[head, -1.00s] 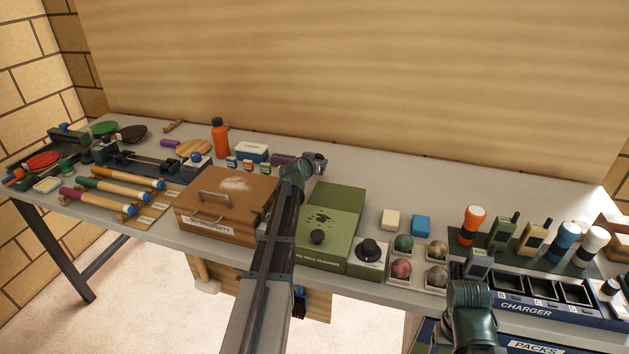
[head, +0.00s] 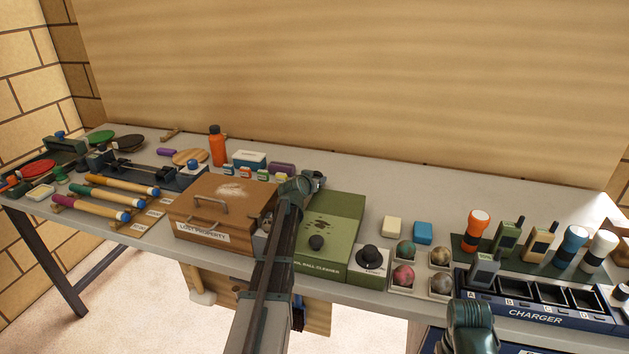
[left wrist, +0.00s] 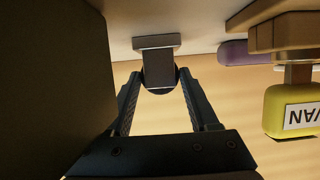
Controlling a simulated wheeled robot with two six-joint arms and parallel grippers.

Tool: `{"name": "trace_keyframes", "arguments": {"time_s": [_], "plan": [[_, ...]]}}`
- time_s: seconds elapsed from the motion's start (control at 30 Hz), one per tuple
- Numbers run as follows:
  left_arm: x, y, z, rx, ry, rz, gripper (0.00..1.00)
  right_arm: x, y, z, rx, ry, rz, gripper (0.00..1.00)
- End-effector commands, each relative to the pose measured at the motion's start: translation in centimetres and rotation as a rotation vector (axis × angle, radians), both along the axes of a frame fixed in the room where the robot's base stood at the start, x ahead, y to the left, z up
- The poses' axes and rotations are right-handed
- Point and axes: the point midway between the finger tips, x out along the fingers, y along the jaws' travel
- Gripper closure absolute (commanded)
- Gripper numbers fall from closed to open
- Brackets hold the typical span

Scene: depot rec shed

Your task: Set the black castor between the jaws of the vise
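The black castor (left wrist: 158,70) shows in the left wrist view, which is upside down, with its flat grey plate toward the table and its rounded dark wheel toward me. My left gripper (left wrist: 161,80) has a finger on each side of the wheel, both seeming to touch it. Whether the plate rests on the table I cannot tell. In the head view my left gripper (head: 308,183) is between the brown box and the green ball cleaner; the castor is not clear there. The vise (head: 150,170) seems to be the long dark device at left.
The brown lost-property box (head: 222,212) and green ball cleaner (head: 330,232) flank my left arm. A purple case (head: 283,168), small labelled tags (head: 246,173) and an orange bottle (head: 217,146) stand left of the gripper. Paddles and handles crowd the far left. The back right of the table is clear.

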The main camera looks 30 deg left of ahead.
Motion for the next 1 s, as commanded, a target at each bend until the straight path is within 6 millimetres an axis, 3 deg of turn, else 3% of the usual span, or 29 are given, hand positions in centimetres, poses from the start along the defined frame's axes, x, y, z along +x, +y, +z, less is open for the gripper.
{"name": "trace_keyframes", "arguments": {"time_s": [0.03, 0.13, 0.57, 1.0], "plan": [[0.0, 0.0, 0.0, 0.000, 0.000, 0.000, 0.29, 0.0, 0.0, 0.0, 0.000, 0.000, 0.000, 0.31], [0.0, 0.0, 0.0, 0.000, 0.000, 0.000, 0.11, 0.0, 0.0, 0.0, 0.000, 0.000, 0.000, 0.31], [-0.1, 0.0, 0.5, 0.000, 0.000, 0.000, 0.11, 0.0, 0.0, 0.5, 0.000, 0.000, 0.000, 0.31], [-6.1, -1.5, 3.1, 0.000, 0.000, 0.001, 0.11, 0.0, 0.0, 3.1, 0.000, 0.000, 0.000, 0.31]]}}
